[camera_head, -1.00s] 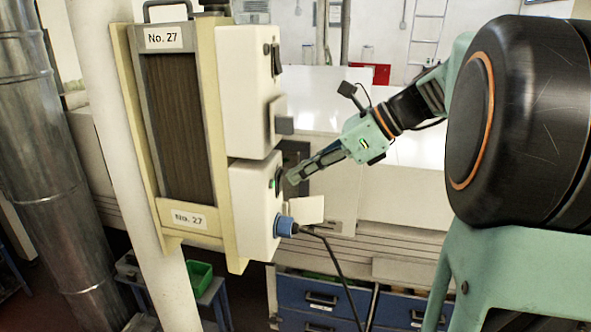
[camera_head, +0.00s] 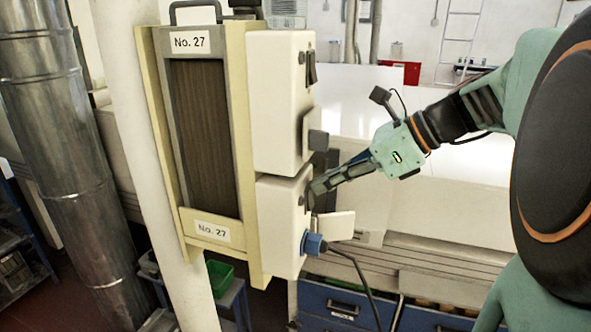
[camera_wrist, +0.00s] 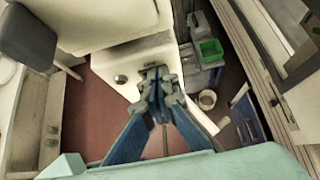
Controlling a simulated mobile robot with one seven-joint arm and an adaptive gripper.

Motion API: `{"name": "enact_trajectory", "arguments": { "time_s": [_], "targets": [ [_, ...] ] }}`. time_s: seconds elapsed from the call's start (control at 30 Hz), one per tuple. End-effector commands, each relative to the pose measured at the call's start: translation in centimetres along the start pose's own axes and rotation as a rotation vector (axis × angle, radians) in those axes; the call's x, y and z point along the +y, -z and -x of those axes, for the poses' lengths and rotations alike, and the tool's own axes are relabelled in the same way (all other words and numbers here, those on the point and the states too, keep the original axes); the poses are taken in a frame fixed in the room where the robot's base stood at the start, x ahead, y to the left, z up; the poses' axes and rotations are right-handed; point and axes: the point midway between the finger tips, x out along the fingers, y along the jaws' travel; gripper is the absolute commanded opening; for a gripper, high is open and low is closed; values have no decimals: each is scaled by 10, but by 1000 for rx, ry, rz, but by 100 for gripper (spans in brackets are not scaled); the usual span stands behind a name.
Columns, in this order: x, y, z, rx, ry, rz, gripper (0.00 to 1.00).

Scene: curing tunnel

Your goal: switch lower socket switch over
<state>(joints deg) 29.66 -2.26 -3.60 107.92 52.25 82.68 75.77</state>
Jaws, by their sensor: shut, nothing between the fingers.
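The lower socket box (camera_head: 275,222) is cream, with a blue plug (camera_head: 313,243) and its raised flap (camera_head: 334,226) on its right face. My gripper (camera_head: 313,188) is shut and empty, with its fingertips right at that face, above the plug. The fingertips mostly cover the lower switch in the head view. In the wrist view my gripper (camera_wrist: 158,83) has its tips over the dark switch area on the lower socket box (camera_wrist: 122,80). I cannot tell whether they touch the switch, or which way it is set.
The upper socket box (camera_head: 280,105), with a black switch (camera_head: 311,68) and a grey cover (camera_head: 317,140) sticking out, sits just above. A black cable (camera_head: 362,275) hangs from the plug. Blue drawers (camera_head: 340,305) stand below. Free room lies right of the boxes.

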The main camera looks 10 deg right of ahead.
Motion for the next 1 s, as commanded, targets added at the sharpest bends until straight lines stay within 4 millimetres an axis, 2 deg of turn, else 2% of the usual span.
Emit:
{"name": "enact_trajectory", "arguments": {
  "time_s": [0.43, 1.0],
  "targets": [
    [2, -3, -3, -3, -11, 3, 0],
    [2, -17, 8, -6, -8, 6, 0]
  ]
}}
